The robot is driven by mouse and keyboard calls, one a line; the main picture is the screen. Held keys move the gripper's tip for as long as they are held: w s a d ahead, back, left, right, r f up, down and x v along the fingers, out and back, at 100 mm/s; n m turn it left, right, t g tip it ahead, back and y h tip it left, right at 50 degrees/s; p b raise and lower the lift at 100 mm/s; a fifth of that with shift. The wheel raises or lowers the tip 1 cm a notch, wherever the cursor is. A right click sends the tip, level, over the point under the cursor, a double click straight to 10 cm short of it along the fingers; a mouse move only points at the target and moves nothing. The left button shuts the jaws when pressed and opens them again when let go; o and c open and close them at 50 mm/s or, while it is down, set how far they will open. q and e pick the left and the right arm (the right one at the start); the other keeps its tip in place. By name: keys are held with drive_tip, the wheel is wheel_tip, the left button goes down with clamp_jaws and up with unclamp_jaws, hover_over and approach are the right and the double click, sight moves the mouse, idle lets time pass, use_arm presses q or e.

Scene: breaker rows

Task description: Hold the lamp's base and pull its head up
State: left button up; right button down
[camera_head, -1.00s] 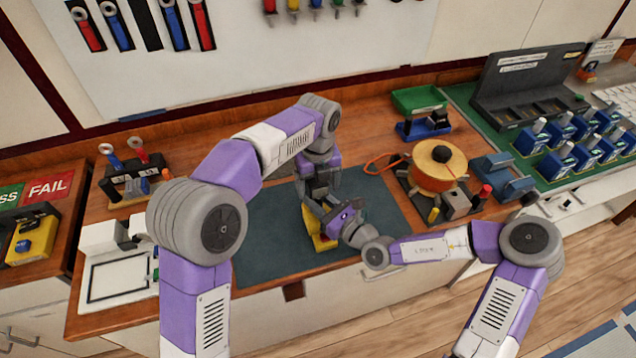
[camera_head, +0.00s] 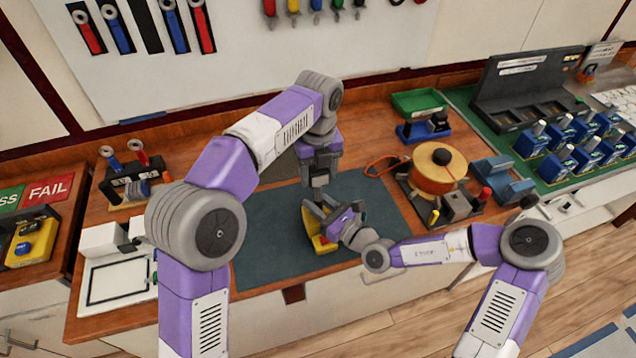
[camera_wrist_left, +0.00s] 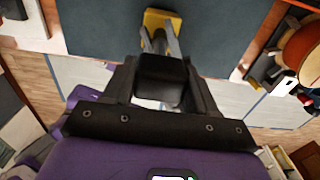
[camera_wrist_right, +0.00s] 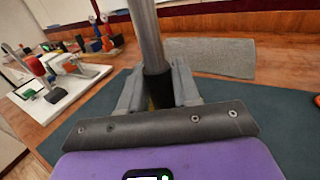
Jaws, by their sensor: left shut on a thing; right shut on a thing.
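The lamp's yellow base (camera_head: 318,243) stands on the dark mat in the head view. It also shows at the top of the left wrist view (camera_wrist_left: 158,17). My left gripper (camera_head: 318,192) comes down from above and is shut on the lamp's black head (camera_wrist_left: 160,75). My right gripper (camera_head: 326,220) comes in low from the right and is shut on the base's black collar (camera_wrist_right: 157,88). A grey metal post (camera_wrist_right: 146,35) rises from the collar in the right wrist view. In the head view the grippers hide much of the lamp.
The dark mat (camera_head: 265,245) is mostly clear around the lamp. An orange spool stand (camera_head: 438,170) is to the right, with a green tray (camera_head: 418,103) behind it. A tool stand (camera_head: 130,178) and white box (camera_head: 100,242) are on the left.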

use_arm(q)
drive_tip(key=shift+r, duration=1.15)
use_arm(e)
drive_tip(key=shift+f, duration=0.1)
use_arm(q)
drive_tip(key=o, duration=1.4)
drive_tip(key=shift+r, duration=3.7)
use_arm(e)
drive_tip(key=c, duration=0.7)
unclamp_jaws()
